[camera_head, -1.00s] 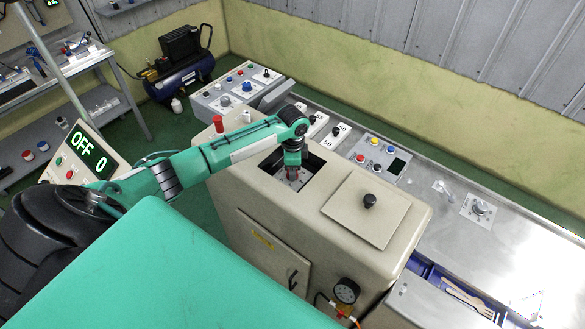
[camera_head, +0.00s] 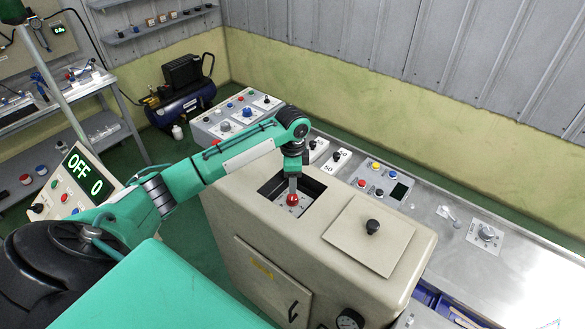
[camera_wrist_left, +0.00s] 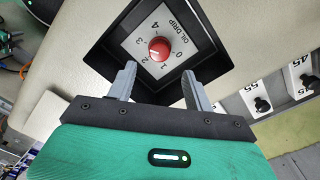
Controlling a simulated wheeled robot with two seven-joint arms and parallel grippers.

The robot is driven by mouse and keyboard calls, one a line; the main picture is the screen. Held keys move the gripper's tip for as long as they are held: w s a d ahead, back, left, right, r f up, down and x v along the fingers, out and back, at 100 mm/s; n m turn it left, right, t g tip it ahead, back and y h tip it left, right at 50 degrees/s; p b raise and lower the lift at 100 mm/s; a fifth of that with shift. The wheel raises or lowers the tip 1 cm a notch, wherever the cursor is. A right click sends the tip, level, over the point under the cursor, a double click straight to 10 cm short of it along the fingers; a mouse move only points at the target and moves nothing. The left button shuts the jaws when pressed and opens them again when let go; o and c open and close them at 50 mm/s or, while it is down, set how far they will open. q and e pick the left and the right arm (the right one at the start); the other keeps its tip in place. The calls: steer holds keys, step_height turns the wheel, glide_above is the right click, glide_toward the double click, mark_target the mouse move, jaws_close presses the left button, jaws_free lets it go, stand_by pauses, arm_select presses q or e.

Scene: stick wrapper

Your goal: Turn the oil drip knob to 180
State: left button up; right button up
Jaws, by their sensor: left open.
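The oil drip knob is round and red, on a white plate in a square dark recess in the top of the beige machine. It shows in the left wrist view (camera_wrist_left: 159,48) and in the head view (camera_head: 291,199). The plate (camera_wrist_left: 178,25) reads "OIL DRIP" with numbers 0 to 4 around the knob. A pale mark shows on the knob; its exact setting is hard to read. My left gripper (camera_wrist_left: 158,72) is open, its two fingers apart, pointing at the knob. In the head view it (camera_head: 292,186) is over the recess. Contact cannot be told. My right gripper is out of view.
A display panel (camera_head: 84,174) reads "OFF 0" at left. Small black knobs on white plates (camera_head: 337,158) and a button panel (camera_head: 378,178) stand behind the machine.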

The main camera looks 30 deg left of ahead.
arm_select(q)
step_height(320, 180, up, 7)
steer(key=b, duration=0.1)
steer(key=shift+f+b, duration=0.15)
steer(key=shift+b, duration=0.2)
steer(key=shift+f, duration=0.1)
